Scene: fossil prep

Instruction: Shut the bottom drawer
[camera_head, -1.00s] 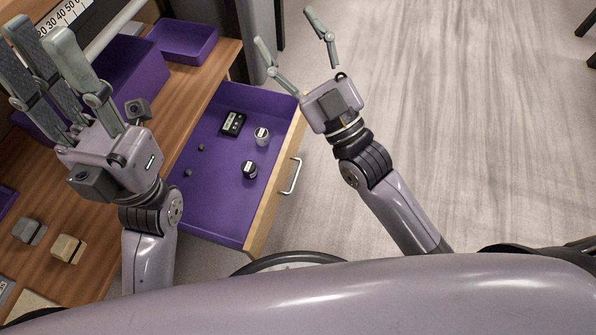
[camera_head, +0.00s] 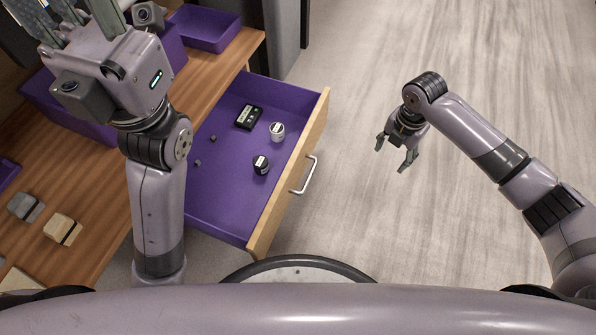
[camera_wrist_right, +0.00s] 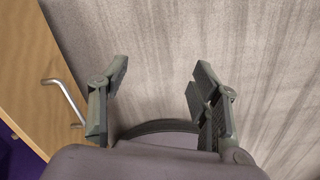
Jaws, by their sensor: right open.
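The bottom drawer (camera_head: 235,200) is pulled out from under the wooden bench, with a purple inside and a light wooden front (camera_head: 291,178). Its silver bar handle (camera_head: 305,175) is on the front face. The drawer front and handle (camera_wrist_right: 66,98) also show at the left of the right wrist view. My right gripper (camera_head: 393,156) is open and empty, to the right of the handle and apart from it, over the floor; its fingers (camera_wrist_right: 155,95) are spread in the wrist view. My left gripper (camera_head: 68,15) is over the bench at the top left, its fingertips cut off by the frame edge.
The drawer holds a small black device (camera_head: 249,117), a white-lidded jar (camera_head: 277,131), a dark jar (camera_head: 261,164) and small dark lumps. Purple trays (camera_head: 205,28) and two blocks (camera_head: 63,229) are on the bench. The floor (camera_head: 470,70) right of the drawer is clear.

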